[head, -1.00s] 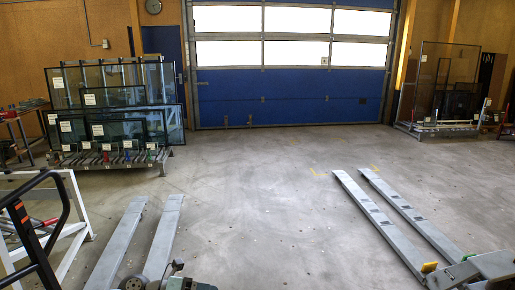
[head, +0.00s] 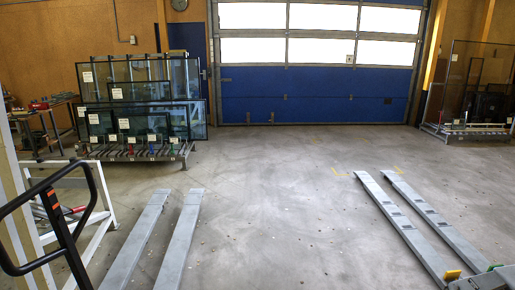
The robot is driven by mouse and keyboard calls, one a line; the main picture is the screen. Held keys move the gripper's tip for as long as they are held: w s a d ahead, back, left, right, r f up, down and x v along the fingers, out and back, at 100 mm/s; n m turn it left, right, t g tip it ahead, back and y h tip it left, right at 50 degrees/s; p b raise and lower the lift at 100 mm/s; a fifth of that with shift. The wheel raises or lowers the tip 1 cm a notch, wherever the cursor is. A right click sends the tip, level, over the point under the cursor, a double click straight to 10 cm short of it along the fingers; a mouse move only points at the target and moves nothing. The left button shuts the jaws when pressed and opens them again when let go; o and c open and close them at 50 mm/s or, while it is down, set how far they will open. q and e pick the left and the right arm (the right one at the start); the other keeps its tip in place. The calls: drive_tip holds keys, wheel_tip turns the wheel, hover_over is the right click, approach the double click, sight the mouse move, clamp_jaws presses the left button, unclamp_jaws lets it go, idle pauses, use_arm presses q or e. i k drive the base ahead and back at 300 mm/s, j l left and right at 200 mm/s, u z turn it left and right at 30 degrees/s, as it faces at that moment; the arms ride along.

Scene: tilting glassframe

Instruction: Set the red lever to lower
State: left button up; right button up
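A red handle-like piece (head: 74,210) shows at the left, on or behind a white metal frame (head: 100,222). It may be the red lever, but it is small and partly hidden by a black looped handle (head: 62,232) in front. I cannot tell its exact position. Neither of my grippers is in view.
Two grey forks (head: 138,240) lie on the floor near the white frame, and another fork pair (head: 412,220) lies at the right. A glass rack (head: 185,148) stands at the back left, another (head: 440,128) at the back right. The middle floor is clear.

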sight(78, 209)
drive_tip(key=j+u, duration=0.2)
drive_tip(key=u, duration=0.2)
drive_tip(key=i+j+u, duration=0.1)
drive_tip(key=u, duration=0.35)
drive_tip(key=i+j+u, duration=0.1)
drive_tip(key=j+u, duration=0.15)
drive_tip(key=u, duration=0.15)
